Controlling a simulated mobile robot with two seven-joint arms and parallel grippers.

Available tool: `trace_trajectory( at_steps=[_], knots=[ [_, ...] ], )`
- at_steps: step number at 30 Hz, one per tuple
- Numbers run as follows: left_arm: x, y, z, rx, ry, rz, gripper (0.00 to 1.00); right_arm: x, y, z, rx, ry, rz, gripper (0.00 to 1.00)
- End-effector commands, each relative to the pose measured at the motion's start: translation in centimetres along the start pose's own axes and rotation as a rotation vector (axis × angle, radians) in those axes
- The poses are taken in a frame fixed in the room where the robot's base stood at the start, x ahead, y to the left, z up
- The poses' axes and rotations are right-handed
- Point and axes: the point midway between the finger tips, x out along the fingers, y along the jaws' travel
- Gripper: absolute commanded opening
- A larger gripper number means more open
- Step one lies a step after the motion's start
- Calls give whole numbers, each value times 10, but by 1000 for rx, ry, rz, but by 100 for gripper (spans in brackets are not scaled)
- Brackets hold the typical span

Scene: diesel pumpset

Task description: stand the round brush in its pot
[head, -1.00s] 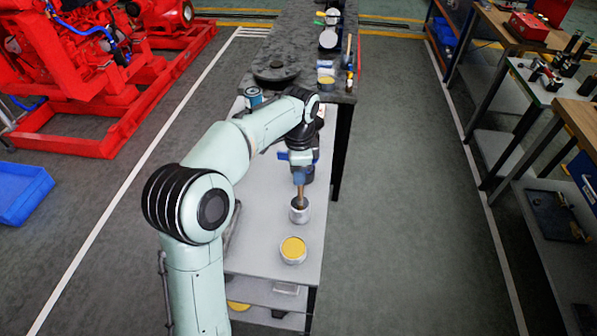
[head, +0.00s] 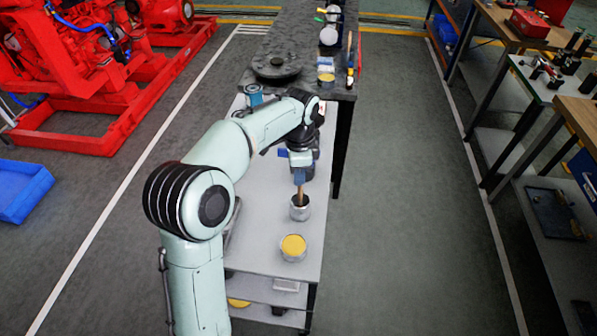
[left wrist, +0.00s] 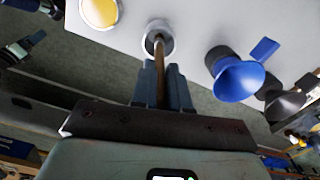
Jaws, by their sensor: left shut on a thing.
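The round brush (head: 299,196) is upright, its lower end inside the mouth of a small grey pot (head: 300,212) on the light cart top. My left gripper (head: 299,181) points down above the pot and is shut on the brush's brown handle. In the left wrist view the gripper (left wrist: 161,88) closes around the handle (left wrist: 160,62), which runs into the pot (left wrist: 159,36). The brush's lower end is hidden inside the pot, so I cannot tell whether it touches the bottom. My right gripper is not in view.
A tin with a yellow top (head: 293,246) stands in front of the pot. A blue funnel (left wrist: 238,80) stands near the pot in the left wrist view. A dark bench (head: 290,35) with a round black part (head: 276,68) lies behind. Clear floor is on the right.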

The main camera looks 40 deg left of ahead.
Motion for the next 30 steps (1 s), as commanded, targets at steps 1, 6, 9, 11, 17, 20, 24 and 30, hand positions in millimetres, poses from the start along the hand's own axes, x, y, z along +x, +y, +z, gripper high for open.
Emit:
trace_trajectory(
  at_steps=[1, 6, 9, 11, 17, 20, 24, 30],
  knots=[
    [0, 0, 0, 0, 0, 0, 0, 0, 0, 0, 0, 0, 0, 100],
    [0, 0, 0, 0, 0, 0, 0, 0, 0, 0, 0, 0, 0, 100],
    [-1, 0, 0, 0, 0, 0, 0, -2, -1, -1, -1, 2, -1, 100],
    [-1, 0, 0, 0, 0, -1, 0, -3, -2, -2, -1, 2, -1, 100],
    [0, 0, 0, 0, 0, 0, 0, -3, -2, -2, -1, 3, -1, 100],
    [0, 0, 0, 0, 0, 0, 34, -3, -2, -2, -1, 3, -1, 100],
    [0, 0, 0, 0, 0, 0, 45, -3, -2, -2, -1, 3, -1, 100],
    [0, 0, 0, 0, 0, 0, 66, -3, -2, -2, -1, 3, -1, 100]
  ],
)
